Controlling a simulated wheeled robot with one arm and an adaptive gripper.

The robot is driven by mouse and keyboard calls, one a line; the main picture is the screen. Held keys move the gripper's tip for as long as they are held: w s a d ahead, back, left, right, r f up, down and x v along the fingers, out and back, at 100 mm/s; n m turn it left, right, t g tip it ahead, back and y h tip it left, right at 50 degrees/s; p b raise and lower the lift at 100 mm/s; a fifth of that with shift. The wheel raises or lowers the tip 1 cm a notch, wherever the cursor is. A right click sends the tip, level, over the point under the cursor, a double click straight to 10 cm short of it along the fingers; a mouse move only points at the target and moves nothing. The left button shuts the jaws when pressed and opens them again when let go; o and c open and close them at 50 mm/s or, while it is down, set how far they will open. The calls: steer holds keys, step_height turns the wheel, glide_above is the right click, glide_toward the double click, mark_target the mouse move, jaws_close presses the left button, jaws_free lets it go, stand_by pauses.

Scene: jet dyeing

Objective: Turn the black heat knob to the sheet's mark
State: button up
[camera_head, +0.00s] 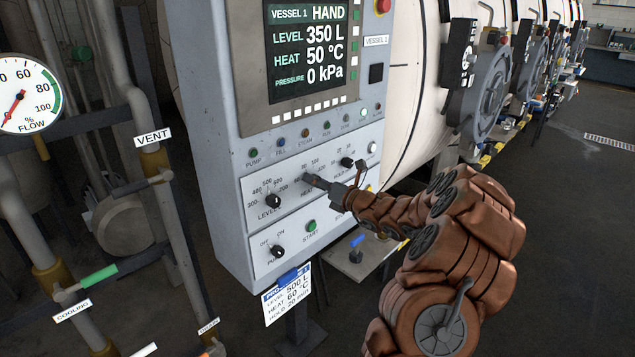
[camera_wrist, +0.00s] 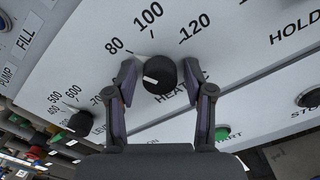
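The black heat knob (camera_wrist: 160,74) sits on the sloped panel below the marks 80, 100 and 120 in the wrist view. A white line on it points left, below the 80. My gripper (camera_wrist: 159,82) has one finger on each side of the knob; small gaps seem to show, so it looks open around it. In the head view my gripper (camera_head: 316,182) hides most of this knob. The sheet (camera_head: 287,298) hangs below the panel and reads level 500 L, heat 60 °C, hold 20 min. The screen (camera_head: 310,50) reads heat 50 °C.
The level knob (camera_head: 273,201) is left of the heat knob and the hold knob (camera_head: 347,162) is right of it. The green start button (camera_head: 311,225) and the pump knob (camera_head: 277,251) are below. Pipes and a flow gauge (camera_head: 25,97) stand left.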

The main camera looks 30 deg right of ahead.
jaws_close()
steer(key=shift+f+b, duration=0.1)
steer(key=shift+b, duration=0.3)
steer(key=n+b, duration=0.3)
steer(key=b, duration=0.1)
steer(key=shift+f+n+b, duration=0.15)
steer(key=shift+n+b, duration=0.15)
steer(key=n+b, duration=0.3)
steer(key=shift+d+b, duration=0.1)
steer(key=shift+b, duration=0.25)
steer(key=shift+n+b, duration=1.2)
steer(key=shift+n, duration=0.3)
steer(key=shift+r, duration=0.25)
steer(key=shift+o, duration=1.3)
jaws_free()
